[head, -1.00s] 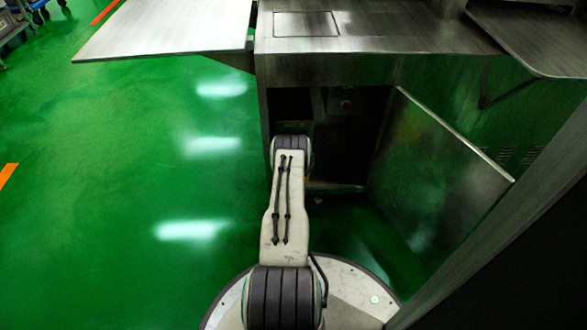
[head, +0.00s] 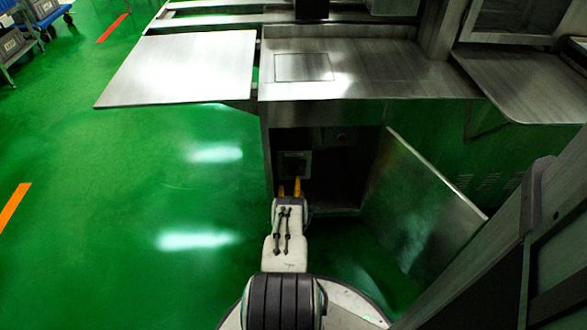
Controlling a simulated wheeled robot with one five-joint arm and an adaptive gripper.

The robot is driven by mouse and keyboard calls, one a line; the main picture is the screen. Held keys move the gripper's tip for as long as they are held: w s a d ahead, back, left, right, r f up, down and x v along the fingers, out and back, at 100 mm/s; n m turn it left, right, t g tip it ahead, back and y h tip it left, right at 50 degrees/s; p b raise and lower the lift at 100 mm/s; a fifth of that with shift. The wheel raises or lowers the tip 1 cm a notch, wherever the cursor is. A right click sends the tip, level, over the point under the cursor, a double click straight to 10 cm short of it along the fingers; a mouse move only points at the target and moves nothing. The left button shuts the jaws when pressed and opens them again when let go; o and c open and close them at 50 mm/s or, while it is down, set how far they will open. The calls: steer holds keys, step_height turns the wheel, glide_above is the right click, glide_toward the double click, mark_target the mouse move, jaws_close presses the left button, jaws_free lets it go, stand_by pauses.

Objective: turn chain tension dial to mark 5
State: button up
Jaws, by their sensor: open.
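The steel encrusting machine (head: 350,85) stands ahead with its lower cabinet open. Inside the cabinet, at the left, is a small grey box-like unit (head: 293,165) with a dark face. I cannot make out the chain tension dial or its marks. My gripper (head: 290,187) points into the cabinet opening, with its two yellow fingers apart and nothing between them. The fingertips appear just in front of or below the grey unit. I cannot tell if they touch it.
The cabinet's metal door (head: 415,200) stands open at the right. A steel side table (head: 180,70) juts out at the upper left, above the floor. A dark round button (head: 341,137) is inside the cabinet. Green floor (head: 130,220) is clear at the left. A trolley (head: 40,20) stands far left.

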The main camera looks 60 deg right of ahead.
mark_target(294, 173)
steer(key=b+x, duration=0.2)
steer(key=x, duration=0.3)
steer(key=shift+w+d+f+b, duration=0.1)
steer(key=shift+w+d+b, duration=0.05)
steer(key=shift+b, duration=0.2)
steer(key=shift+b+x, duration=0.45)
steer(key=shift+x, duration=0.5)
steer(key=c, duration=1.2)
